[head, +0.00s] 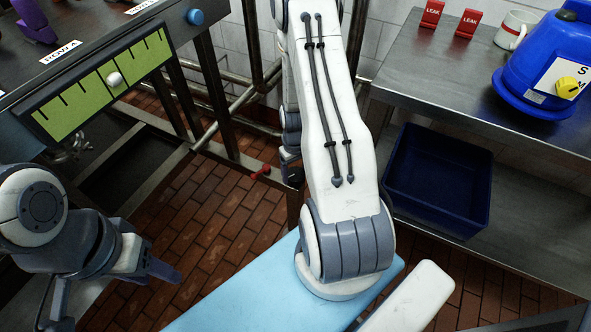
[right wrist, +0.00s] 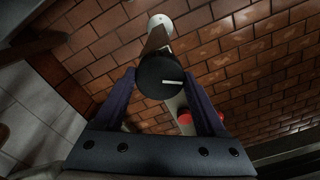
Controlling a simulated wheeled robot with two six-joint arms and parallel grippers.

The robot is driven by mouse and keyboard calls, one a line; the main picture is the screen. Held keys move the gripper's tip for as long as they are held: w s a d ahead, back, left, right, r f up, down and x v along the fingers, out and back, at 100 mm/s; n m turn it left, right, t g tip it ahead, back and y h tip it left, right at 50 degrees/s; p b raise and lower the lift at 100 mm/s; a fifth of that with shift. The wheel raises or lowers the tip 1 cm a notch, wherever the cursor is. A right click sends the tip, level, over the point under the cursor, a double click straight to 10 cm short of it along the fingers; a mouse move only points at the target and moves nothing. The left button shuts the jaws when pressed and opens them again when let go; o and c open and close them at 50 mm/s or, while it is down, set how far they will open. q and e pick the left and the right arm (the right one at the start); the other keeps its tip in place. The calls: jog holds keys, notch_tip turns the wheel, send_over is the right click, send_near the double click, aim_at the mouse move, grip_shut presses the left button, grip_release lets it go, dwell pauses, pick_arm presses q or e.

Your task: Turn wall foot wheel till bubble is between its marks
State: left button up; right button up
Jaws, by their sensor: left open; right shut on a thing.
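The green level (head: 64,115) with black tick marks hangs on the dark frame at the upper left of the head view. In the right wrist view, my right gripper (right wrist: 160,78) is shut on a round black foot wheel (right wrist: 153,88) with a white line, one finger on each side. My right arm hides this grip in the head view. My left gripper (head: 108,290) is open and empty at the lower left, over the floor.
A blue knob (head: 195,16) sits by the level's right end. A red part (head: 262,170) is low on the frame; a red part (right wrist: 185,117) also shows beside the wheel. A metal bench (head: 440,75) with a blue machine (head: 545,65) stands right, above a blue crate (head: 437,180).

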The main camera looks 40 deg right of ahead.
aim_at(295, 174)
dwell(0.4)
jog(key=o, duration=1.3)
jog(key=shift+r, duration=0.15)
notch_tip(295, 174, up, 10)
jog(key=p, duration=0.3)
jog(key=shift+r, duration=0.15)
